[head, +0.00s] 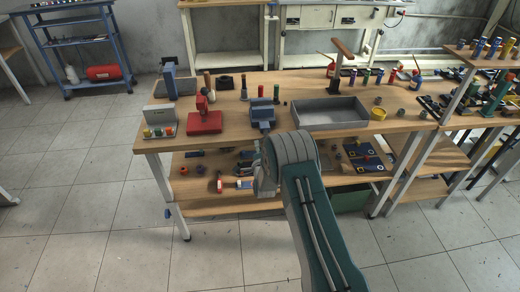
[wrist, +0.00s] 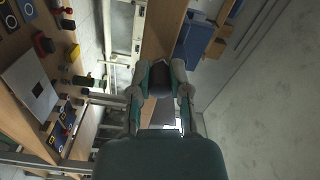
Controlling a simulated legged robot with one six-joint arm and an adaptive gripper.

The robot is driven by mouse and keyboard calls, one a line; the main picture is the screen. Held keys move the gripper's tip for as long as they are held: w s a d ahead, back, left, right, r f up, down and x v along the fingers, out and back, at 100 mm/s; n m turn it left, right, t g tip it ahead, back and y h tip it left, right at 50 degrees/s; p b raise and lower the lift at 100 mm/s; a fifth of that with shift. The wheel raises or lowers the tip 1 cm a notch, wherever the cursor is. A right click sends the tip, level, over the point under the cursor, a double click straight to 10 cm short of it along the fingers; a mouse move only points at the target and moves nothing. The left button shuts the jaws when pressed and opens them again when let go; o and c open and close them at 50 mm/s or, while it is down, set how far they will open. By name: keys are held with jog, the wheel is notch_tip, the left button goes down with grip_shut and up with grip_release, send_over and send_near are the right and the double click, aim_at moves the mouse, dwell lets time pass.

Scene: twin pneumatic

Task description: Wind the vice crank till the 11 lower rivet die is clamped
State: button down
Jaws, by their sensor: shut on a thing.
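A blue vice (head: 262,113) stands on the bench near its front edge, behind my raised arm. Its crank cannot be made out; my arm hides the area below and in front of the vice. Dark green and blue upright pieces stand at the vice, but I cannot tell which is the 11 lower rivet die or whether it is clamped. In the wrist view my gripper (wrist: 160,78) has its fingers closed on a dark thing (wrist: 160,77), too dim to identify. In the head view the fingers are hidden behind my arm.
A red press (head: 205,119) stands left of the vice, and a grey tray (head: 330,113) to its right. The wooden bench top (head: 230,120) also bears several small cylinders. The lower shelf (head: 200,201) holds loose parts and dark blue plates. The tiled floor at left is clear.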

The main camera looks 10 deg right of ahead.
notch_tip(320, 180, up, 5)
jog(key=m, duration=1.2)
jog(key=shift+a+f+m, duration=0.15)
jog(key=shift+m, duration=0.25)
jog(key=shift+d+r+m, duration=0.2)
jog(key=shift+m, duration=0.55)
jog(key=shift+d+r+m, duration=0.15)
jog(key=shift+r+m, duration=0.05)
jog(key=shift+m, duration=0.55)
jog(key=shift+d, duration=0.1)
jog(key=c, duration=0.6)
grip_release()
jog(key=shift+f, duration=0.1)
